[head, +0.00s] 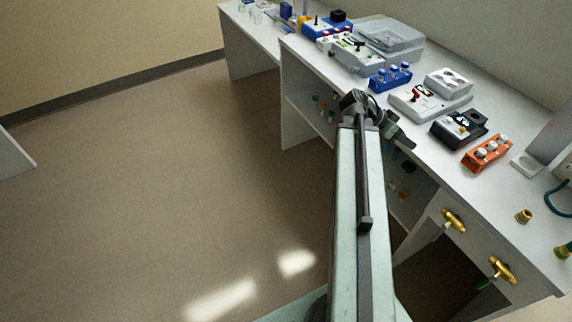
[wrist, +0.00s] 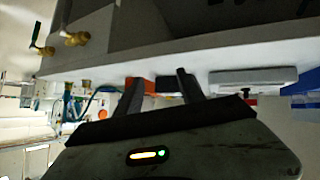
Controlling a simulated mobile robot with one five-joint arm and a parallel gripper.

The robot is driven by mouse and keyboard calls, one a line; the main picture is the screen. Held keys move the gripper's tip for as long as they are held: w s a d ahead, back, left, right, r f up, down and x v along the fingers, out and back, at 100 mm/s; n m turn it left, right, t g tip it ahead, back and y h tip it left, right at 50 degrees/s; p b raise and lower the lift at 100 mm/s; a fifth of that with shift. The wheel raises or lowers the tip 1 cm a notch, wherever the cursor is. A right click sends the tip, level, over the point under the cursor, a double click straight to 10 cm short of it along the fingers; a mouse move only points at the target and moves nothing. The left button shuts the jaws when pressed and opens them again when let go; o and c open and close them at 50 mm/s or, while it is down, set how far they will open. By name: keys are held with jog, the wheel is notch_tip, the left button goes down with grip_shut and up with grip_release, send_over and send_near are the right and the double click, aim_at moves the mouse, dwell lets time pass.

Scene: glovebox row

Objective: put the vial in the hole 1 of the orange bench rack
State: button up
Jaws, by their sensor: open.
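The orange bench rack (head: 486,153) stands near the front edge of the white bench, toward the right, with several pale round tops along it. Which one is hole 1 cannot be read. A blue rack (head: 390,77) farther back holds several small blue-capped vials (head: 392,69). Which vial the task means is not clear. My gripper (head: 403,139) is by the bench's front edge, left of the orange rack. In the wrist view my gripper (wrist: 158,80) has its fingers apart with nothing held. An orange patch (wrist: 148,84), probably the rack, shows beyond them.
A black device (head: 459,128) sits just left of the orange rack. A white device with a red knob (head: 420,102) and a white block (head: 448,82) stand behind. Gold valves (head: 453,220) project from the bench front. The floor (head: 180,180) at left is clear.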

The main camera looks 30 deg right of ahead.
jog(key=w+a+f+n+t+y, duration=0.1)
jog(key=w+a+f+n, duration=0.1)
jog(key=w+a+n, duration=0.3)
jog(key=w+a+f+t+y, duration=0.1)
jog(key=w+a+f, duration=0.1)
jog(key=a, duration=0.5)
jog(key=w+a+f+n+t+y, duration=0.1)
jog(key=w+a+f+n, duration=0.1)
jog(key=w+a+n, duration=0.3)
jog(key=w+a+f+n+y, duration=0.1)
jog(key=a+n+y, duration=0.1)
jog(key=a, duration=0.8)
jog(key=w+a+f+n+y, duration=0.1)
jog(key=a+n, duration=0.3)
jog(key=a, duration=0.6)
jog(key=w+a+f+n+t+y, duration=0.1)
jog(key=a+n+y, duration=0.2)
jog(key=a, duration=0.8)
jog(key=shift+f+y, duration=0.25)
jog(key=shift+y, duration=0.15)
